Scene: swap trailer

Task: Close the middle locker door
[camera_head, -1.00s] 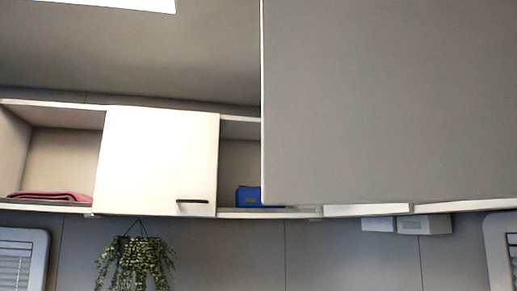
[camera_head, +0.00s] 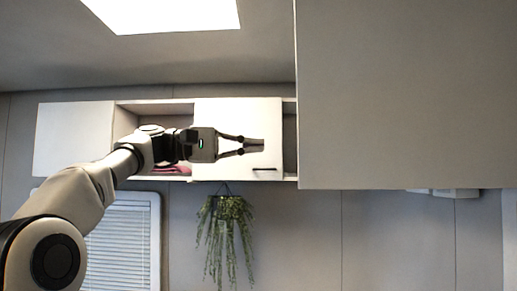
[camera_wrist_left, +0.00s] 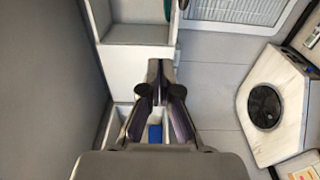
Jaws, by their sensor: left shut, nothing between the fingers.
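A white locker door (camera_head: 215,115) with a dark handle (camera_head: 265,169) is flat on the overhead row in the head view. A large grey panel (camera_head: 410,90), seemingly a door standing open, fills the right of that view. Which of these is the middle door I cannot tell for sure. My left gripper (camera_head: 263,145) is shut and empty, in front of the white door and left of the panel's edge. In the left wrist view its fingers (camera_wrist_left: 160,75) point at the white surface (camera_wrist_left: 125,70), with the grey panel (camera_wrist_left: 40,80) on the left. My right gripper is not in view.
An open compartment (camera_head: 150,115) holds pink cloth (camera_head: 172,170). A blue box (camera_wrist_left: 155,133) lies in a compartment in the wrist view. A plant (camera_head: 226,225) hangs below the lockers. A window (camera_head: 125,240) is at lower left.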

